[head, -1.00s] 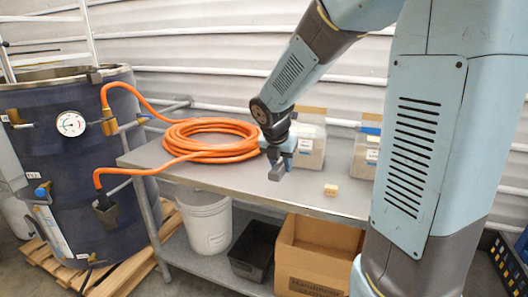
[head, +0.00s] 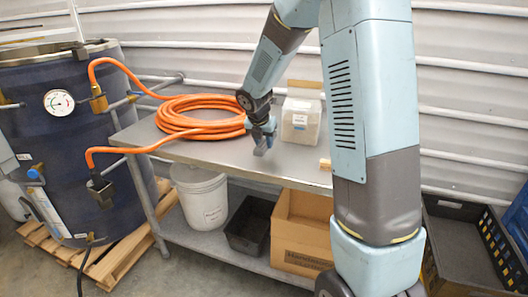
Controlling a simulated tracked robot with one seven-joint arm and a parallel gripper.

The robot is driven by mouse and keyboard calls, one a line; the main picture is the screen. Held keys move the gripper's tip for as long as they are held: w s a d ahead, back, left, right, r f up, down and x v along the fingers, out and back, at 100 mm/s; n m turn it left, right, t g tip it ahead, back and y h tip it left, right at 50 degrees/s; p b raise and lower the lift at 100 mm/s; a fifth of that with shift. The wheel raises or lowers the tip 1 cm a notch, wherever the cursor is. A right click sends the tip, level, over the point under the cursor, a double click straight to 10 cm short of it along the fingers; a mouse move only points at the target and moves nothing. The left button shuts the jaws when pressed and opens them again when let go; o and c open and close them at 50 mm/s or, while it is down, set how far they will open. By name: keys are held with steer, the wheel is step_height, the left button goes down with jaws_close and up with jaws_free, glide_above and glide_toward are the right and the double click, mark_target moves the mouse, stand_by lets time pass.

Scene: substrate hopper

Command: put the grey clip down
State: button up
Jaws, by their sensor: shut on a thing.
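My gripper (head: 262,138) is over the grey metal table (head: 205,152), just right of the coiled orange hose. It points down and is shut on the grey clip (head: 259,151), a small dark grey piece below the fingertips. The clip looks a little above the tabletop, but I cannot tell the exact gap. The fingers are small in the head view and partly hide the clip.
The orange hose (head: 190,125) runs from the table to the blue drum (head: 60,150). A small tan block (head: 325,164) lies to the right, partly behind my arm. The table's front strip is bare. A bucket (head: 200,200), black bin (head: 250,228) and cardboard box (head: 298,245) sit below.

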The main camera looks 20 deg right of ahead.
mark_target(262, 144)
steer(key=shift+w+f, duration=1)
steer(key=shift+f, duration=0.3)
step_height(262, 144, down, 3)
steer(key=shift+r, duration=0.1)
steer(key=o, duration=1)
